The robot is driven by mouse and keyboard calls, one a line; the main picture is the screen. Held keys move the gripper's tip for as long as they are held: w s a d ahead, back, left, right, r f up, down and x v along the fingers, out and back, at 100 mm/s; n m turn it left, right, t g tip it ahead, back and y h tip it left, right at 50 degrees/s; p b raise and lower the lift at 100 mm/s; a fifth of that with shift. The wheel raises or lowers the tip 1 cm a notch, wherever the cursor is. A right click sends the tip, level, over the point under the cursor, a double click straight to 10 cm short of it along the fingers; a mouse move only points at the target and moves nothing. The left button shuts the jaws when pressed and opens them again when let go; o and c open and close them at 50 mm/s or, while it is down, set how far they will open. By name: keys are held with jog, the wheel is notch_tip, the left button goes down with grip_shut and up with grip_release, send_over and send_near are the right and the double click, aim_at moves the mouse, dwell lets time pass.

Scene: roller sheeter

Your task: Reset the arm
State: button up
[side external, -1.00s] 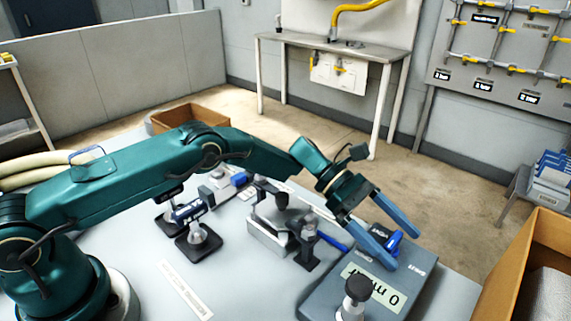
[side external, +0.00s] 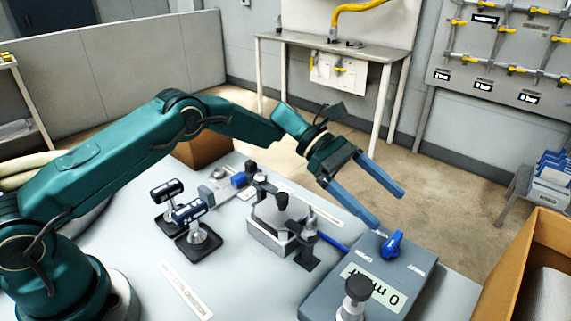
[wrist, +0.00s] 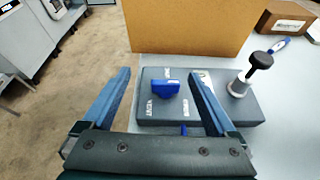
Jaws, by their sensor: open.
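My gripper (side external: 389,207) is open and empty, held in the air above and behind the grey control box. Its two long blue fingers also show in the wrist view (wrist: 164,82), spread wide with nothing held between them. The grey box (side external: 416,262) carries a blue knob (side external: 391,244), a display reading 0 and a black-topped plunger (side external: 357,288). In the wrist view the blue knob (wrist: 165,89) appears between the fingers but lies below and beyond them, apart from them.
On the table stand a roller sheeter (side external: 275,222), two dark-handled devices on black bases (side external: 200,238) and a small blue-ended fixture (side external: 238,180). A cardboard box (side external: 527,270) stands at the right edge, another (side external: 203,151) behind my arm. The air around the gripper is clear.

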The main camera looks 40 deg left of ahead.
jog(key=s+a+r+m+t+y, duration=0.1)
jog(key=s+a+r+m+y, duration=0.15)
jog(key=s+r, duration=0.4)
jog(key=s+a+r+m+t+y, duration=0.15)
jog(key=s+r+m, duration=0.25)
jog(key=r, duration=0.5)
jog(key=s+a+f+m+t+y, duration=0.1)
jog(key=s+a+f+m+y, duration=0.3)
jog(key=s+a, duration=0.3)
jog(key=s+a+f+m+t+y, duration=0.2)
jog(key=s+a+f+m+y, duration=0.3)
jog(key=s+a+m, duration=0.1)
jog(key=shift+s+a+m+y, duration=0.35)
jog(key=shift+s+a, duration=0.25)
jog(key=shift+s, duration=0.45)
